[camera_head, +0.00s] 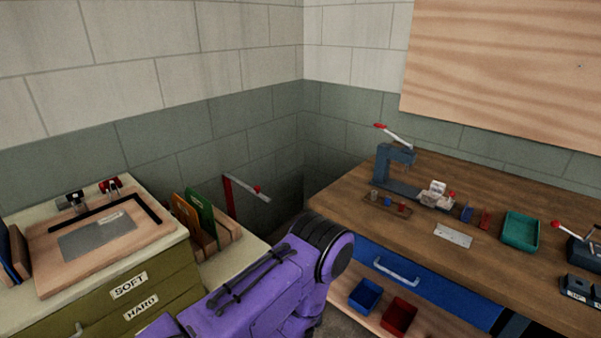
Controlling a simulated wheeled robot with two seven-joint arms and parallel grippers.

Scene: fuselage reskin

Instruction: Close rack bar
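The bar does not lie across these panels. One purple arm of mine fills the lower middle and hides part of the counter's front. Neither gripper shows.
The drawer cabinet (152,282) marked SOFT and HARD stands at left, with a wooden board and metal sheet (97,237) on top. The wooden workbench (345,208) at right carries a blue press (393,170) and a green tray (521,231). Blue and red bins sit below.

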